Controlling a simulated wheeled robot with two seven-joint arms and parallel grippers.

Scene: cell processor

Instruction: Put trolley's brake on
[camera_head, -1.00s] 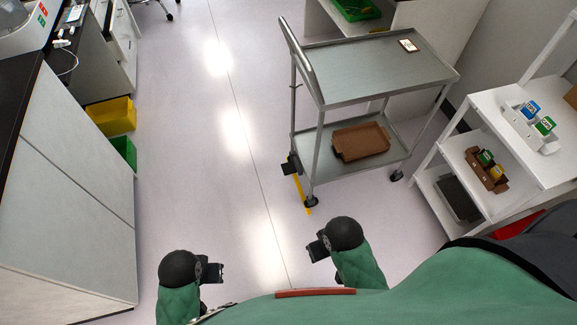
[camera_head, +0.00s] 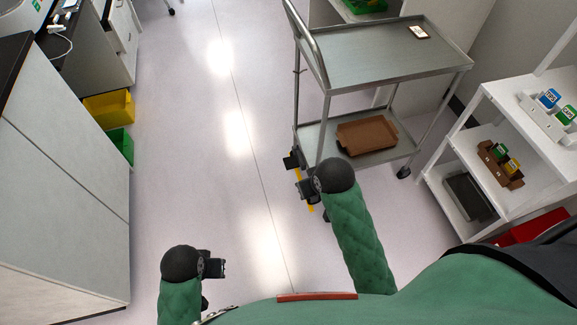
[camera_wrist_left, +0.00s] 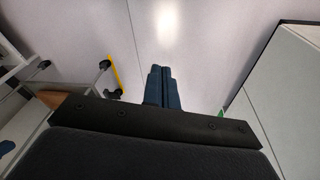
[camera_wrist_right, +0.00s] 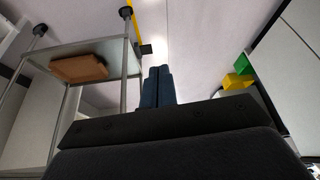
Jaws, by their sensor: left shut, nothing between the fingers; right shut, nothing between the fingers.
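The grey metal trolley (camera_head: 375,62) stands at the upper right in the head view, with two shelves and caster wheels. My right gripper (camera_head: 304,188) is shut and empty, appearing just below the pedal in the head view; contact is not visible. Its arm partly hides the near caster. My left gripper (camera_head: 217,268) is shut and empty over the floor at lower left.
A brown tray (camera_head: 366,136) lies on the trolley's lower shelf. A white rack (camera_head: 545,155) stands right, cabinets (camera_head: 65,190) left. The floor between is clear.

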